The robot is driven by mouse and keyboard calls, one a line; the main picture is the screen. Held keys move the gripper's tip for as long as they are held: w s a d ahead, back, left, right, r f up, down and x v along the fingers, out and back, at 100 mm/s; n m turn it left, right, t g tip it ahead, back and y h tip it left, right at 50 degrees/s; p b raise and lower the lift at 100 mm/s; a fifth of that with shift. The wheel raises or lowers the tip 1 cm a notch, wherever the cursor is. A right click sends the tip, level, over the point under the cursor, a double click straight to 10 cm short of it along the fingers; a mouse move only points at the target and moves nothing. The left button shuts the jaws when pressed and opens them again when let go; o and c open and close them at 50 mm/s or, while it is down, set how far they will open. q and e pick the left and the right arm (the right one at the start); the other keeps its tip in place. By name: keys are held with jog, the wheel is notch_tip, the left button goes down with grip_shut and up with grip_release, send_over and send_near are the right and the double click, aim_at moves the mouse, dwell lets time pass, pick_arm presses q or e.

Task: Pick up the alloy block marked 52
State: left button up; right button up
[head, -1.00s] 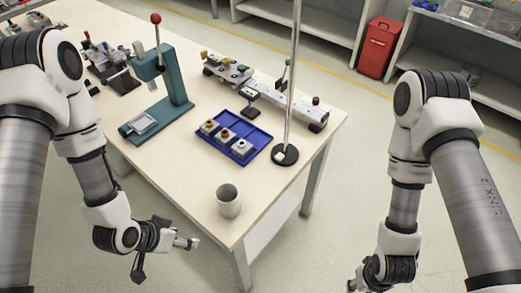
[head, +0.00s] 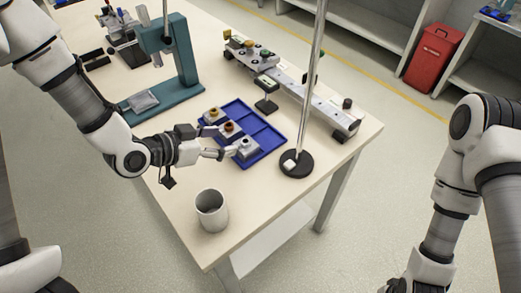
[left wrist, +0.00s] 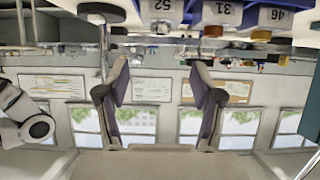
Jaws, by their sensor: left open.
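The block marked 52 (left wrist: 163,8) shows at the top of the left wrist view, which is upside down, in line with the space between my fingers. In the head view it is the nearest of three blocks (head: 245,149), with a grey knob. It sits in the blue tray (head: 265,137). My left gripper (head: 224,150) is open at the near left side of this block, with its fingertips very close. The left wrist view shows its two fingers apart with nothing between them (left wrist: 160,85). Whether they touch the block cannot be told. My right gripper is out of view.
Block 31 (left wrist: 221,12) and block 46 (left wrist: 272,16) stand in a row beside block 52. A grey cup (head: 212,212) stands near the table's front corner. A pole on a black base (head: 297,165) stands right of the tray. A teal press (head: 187,65) stands behind my left arm.

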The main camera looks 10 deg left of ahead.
aim_at(242, 143)
pick_arm(q)
jog(key=shift+s+f+b, duration=0.15)
jog(key=shift+f+b, duration=0.3)
jog(key=shift+f, duration=0.45)
jog(key=shift+f+b, duration=0.3)
jog(key=shift+f, duration=0.05)
jog(key=x, duration=0.3)
jog(key=shift+w+d, duration=0.2)
jog(key=shift+w, duration=0.15)
jog(key=x, duration=0.5)
jog(key=shift+w+r+p, duration=0.15)
jog(key=shift+p, duration=0.15)
jog(key=shift+a, duration=0.1)
jog(key=shift+c, duration=1.4)
jog(key=c, duration=0.9)
